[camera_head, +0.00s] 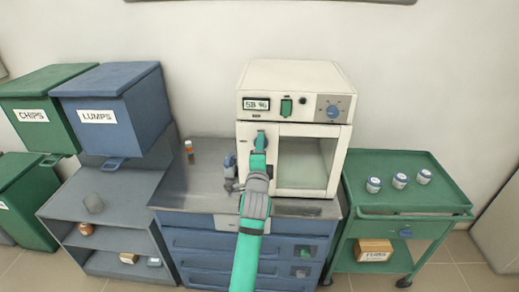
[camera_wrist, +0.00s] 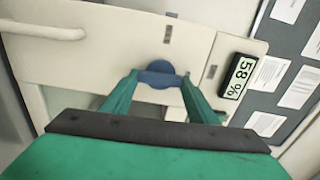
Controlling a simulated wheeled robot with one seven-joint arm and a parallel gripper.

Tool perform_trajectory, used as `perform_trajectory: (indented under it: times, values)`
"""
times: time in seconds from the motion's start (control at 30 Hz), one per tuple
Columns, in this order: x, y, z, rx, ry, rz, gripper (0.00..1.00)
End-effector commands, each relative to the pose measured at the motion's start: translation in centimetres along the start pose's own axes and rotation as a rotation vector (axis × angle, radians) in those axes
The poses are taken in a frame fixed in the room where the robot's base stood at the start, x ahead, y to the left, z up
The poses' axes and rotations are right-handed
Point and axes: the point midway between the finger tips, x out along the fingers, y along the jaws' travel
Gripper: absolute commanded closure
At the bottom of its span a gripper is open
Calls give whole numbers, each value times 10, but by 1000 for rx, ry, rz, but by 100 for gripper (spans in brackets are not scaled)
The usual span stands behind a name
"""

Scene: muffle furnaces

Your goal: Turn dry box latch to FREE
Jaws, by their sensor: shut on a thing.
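The dry box (camera_head: 297,74) is a white cabinet with a glass door, standing on the bench. Its display (camera_head: 257,104) appears to read 58 %, and the wrist view shows the same reading (camera_wrist: 240,77). A round blue latch (camera_wrist: 158,72) sits on the white front, left of the glass door in the head view. My gripper (camera_head: 260,143) is at this latch, shut on it, with one green finger on each side in the wrist view (camera_wrist: 160,80). The fingers hide most of the latch in the head view. No FREE marking is legible.
An orange bottle (camera_head: 189,147) stands on the metal bench (camera_head: 180,190). A green cart (camera_head: 440,204) with small jars is at the right, and labelled bins (camera_head: 110,80) are at the left.

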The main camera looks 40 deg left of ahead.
Motion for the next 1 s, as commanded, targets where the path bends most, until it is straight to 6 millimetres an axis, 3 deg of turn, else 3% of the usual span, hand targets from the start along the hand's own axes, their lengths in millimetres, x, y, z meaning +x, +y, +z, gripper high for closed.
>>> perform_trajectory:
  times: [0.63,0.67,0.73,1.0]
  values:
    - [0,1,3,54,-5,1,69]
    - [0,1,3,54,-5,1,45]
    - [0,1,3,54,-5,1,28]
    - [0,0,1,52,-2,0,28]
